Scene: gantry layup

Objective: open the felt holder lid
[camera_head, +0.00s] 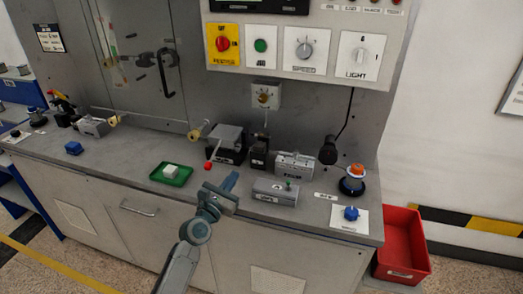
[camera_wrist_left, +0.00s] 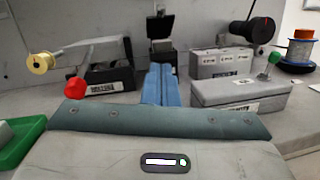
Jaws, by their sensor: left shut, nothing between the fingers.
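A low grey box (camera_head: 272,193) with a green ball knob (camera_head: 289,184) on its top stands near the bench's front edge. Its flat top looks closed; I take it for the felt holder, but its label is too small to read. It also shows at the right in the left wrist view (camera_wrist_left: 235,92). My left gripper (camera_head: 231,181) is shut and empty, above the bench and to the left of this box. Its blue fingers show together in the left wrist view (camera_wrist_left: 160,78), apart from the knob. My right gripper is not in view.
A black device (camera_head: 229,156) with a red-knobbed lever stands left of the fingers. A small black box (camera_head: 259,158) with a raised lid and a grey block (camera_head: 294,165) stand behind. A green tray (camera_head: 171,181) lies left; an orange-topped spool (camera_head: 353,181) stands right.

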